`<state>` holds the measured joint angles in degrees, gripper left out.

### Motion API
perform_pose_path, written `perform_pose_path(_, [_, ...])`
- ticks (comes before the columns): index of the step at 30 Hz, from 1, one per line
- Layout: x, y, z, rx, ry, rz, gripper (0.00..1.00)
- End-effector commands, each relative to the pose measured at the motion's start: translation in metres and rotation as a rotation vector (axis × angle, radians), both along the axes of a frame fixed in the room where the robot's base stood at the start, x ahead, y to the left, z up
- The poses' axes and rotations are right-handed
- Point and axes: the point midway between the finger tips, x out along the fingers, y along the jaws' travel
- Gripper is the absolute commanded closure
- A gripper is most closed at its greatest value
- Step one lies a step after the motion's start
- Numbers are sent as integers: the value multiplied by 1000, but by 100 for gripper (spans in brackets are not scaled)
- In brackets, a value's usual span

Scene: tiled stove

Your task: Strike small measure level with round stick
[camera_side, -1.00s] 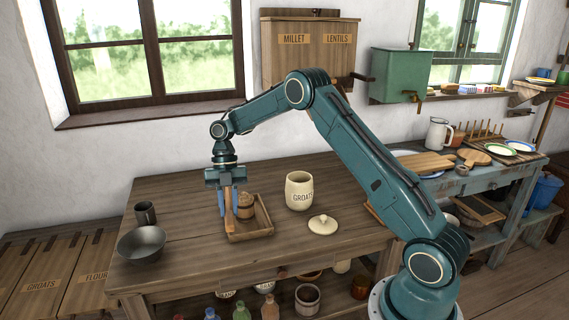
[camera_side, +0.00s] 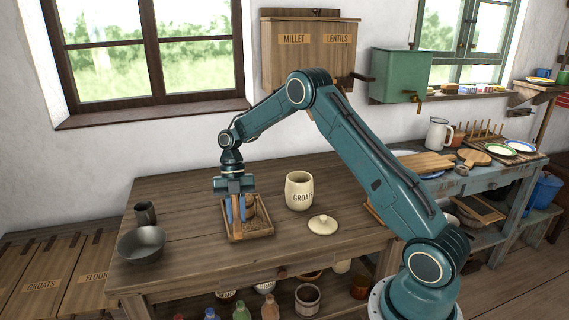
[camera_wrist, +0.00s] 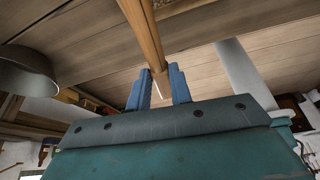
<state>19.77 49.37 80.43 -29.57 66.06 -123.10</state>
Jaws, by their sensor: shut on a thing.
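My gripper (camera_side: 236,212) is over the wooden tray (camera_side: 236,239) on the table and is shut on the round stick (camera_side: 237,226). In the wrist view the blue fingertips (camera_wrist: 159,88) close on the pale wooden stick (camera_wrist: 146,32), which runs up out of the picture. The small wooden measure (camera_side: 251,206) stands in the tray, right beside the fingers and partly hidden by them. Brownish grain seems to lie on the tray floor around it. Whether the stick touches the measure's rim, and how level its top is, I cannot tell.
The cream groats crock (camera_side: 299,190) stands right of the tray, with its lid (camera_side: 323,224) lying in front. A dark metal bowl (camera_side: 141,243) and a dark cup (camera_side: 145,213) are at the table's left end. The table behind the tray is clear.

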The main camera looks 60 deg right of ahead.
Motion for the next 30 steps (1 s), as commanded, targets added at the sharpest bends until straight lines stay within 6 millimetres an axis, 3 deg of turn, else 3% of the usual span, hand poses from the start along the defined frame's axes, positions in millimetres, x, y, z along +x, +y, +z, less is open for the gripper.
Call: perform_pose_path(30, [-34, -27, 0, 0, 0, -1, 100])
